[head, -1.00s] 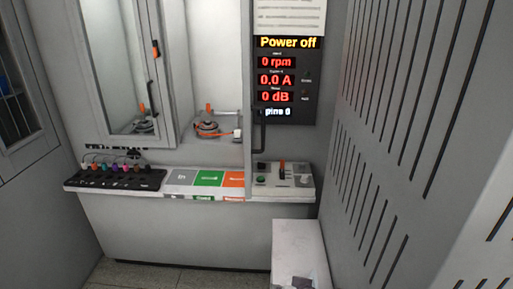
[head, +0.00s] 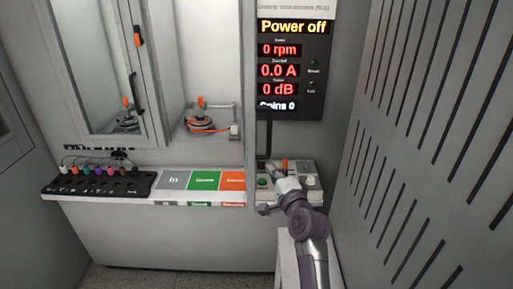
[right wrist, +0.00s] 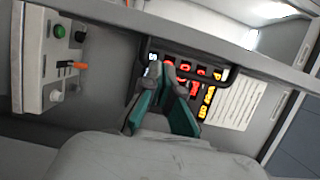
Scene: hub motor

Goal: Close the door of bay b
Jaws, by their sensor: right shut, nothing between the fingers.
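I see two bays and cannot read their letters. The left bay has a framed glass door (head: 103,75) across its front, with a dark handle and an orange latch. The right bay (head: 210,70) is open; its motor (head: 200,122) shows inside. A pale door (head: 250,90) seems to stand out edge-on at this bay's right side. A black bar handle (head: 268,132) is beside it, and the handle also shows in the right wrist view (right wrist: 215,80). My right gripper (head: 279,172) is shut and empty near the handle's lower end; in the right wrist view its fingers (right wrist: 172,78) overlap the handle; contact is unclear. My left gripper is out of view.
A control box (head: 307,181) with buttons and an orange lever lies right by my right gripper. The display (head: 292,65) reads "Power off". A slotted grey wall (head: 420,130) closes off the right. A black connector rack (head: 98,184) and coloured labels line the ledge.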

